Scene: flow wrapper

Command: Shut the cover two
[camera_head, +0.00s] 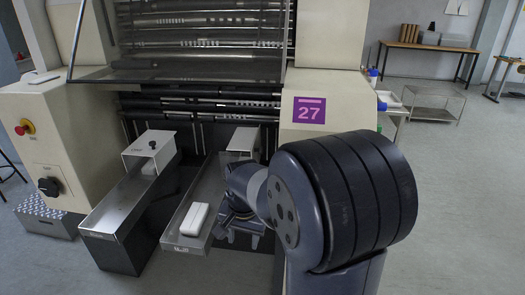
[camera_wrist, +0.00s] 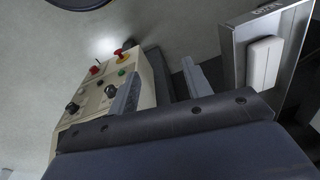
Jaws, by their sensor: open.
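A tinted see-through cover (camera_head: 185,70) in a thin metal frame is on the front of the wrapper, its lower edge standing out over the dark rollers. It looks raised; no number shows on it, so I cannot tell whether it is cover two. My gripper (camera_head: 242,228) is low in front of the machine, beside the right-hand metal chute and well below the cover. My arm partly hides it. In the wrist view my gripper (camera_wrist: 160,85) has its two fingers apart with nothing between them. The cover is not seen in the wrist view.
Two metal chutes stick out from the machine, a left chute (camera_head: 112,218) and a right chute (camera_head: 178,228) holding a white pack (camera_head: 195,219). A control box (camera_head: 45,140) with knobs stands at left.

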